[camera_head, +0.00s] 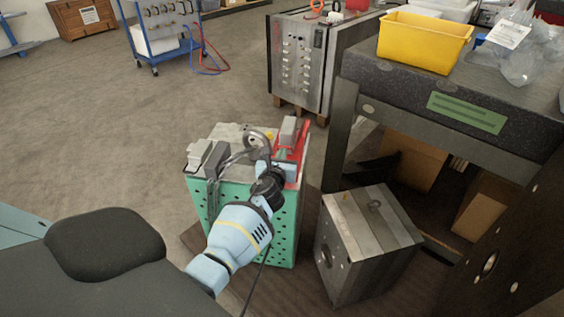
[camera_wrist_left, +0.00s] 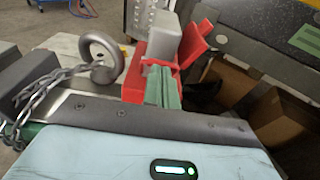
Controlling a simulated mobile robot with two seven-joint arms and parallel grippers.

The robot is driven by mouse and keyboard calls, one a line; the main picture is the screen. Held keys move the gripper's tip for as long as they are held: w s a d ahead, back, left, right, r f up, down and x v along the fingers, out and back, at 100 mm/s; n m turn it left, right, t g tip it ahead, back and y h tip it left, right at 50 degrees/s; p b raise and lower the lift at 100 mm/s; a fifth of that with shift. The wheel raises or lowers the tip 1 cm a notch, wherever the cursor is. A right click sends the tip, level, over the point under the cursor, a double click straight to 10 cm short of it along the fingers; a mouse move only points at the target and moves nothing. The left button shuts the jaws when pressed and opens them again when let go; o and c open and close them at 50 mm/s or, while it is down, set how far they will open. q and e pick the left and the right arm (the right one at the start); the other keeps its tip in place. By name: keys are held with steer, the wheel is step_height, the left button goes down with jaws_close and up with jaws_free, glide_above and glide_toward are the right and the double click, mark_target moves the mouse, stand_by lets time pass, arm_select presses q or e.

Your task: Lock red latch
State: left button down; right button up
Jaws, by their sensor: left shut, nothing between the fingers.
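A red latch (camera_head: 302,144) sits on the right edge of the top of a green perforated mould base (camera_head: 283,232). In the left wrist view the red latch (camera_wrist_left: 199,44) shows a raised, tilted flap and lower red parts around a grey block (camera_wrist_left: 166,44). My left gripper (camera_head: 279,168) is over the front right of the base's top, close to the latch. Its shut fingers (camera_wrist_left: 162,88) point at the latch's near side; I cannot tell whether they touch it. My right gripper is not in view.
A lifting ring (camera_wrist_left: 101,58) with a chain stands left of the latch. A grey steel mould block (camera_head: 366,240) stands close on the right. A dark bench (camera_head: 490,122) with a yellow bin (camera_head: 424,42) is behind it. Open floor (camera_head: 90,140) lies to the left.

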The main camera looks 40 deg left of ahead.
arm_select(q)
steer(key=shift+w+a+r, duration=0.2)
steer(key=shift+w+r, duration=0.2)
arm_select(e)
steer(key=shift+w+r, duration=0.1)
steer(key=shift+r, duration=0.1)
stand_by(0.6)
arm_select(q)
steer(key=p+v, duration=0.3)
steer(key=v, duration=0.2)
steer(key=shift+r, duration=0.1)
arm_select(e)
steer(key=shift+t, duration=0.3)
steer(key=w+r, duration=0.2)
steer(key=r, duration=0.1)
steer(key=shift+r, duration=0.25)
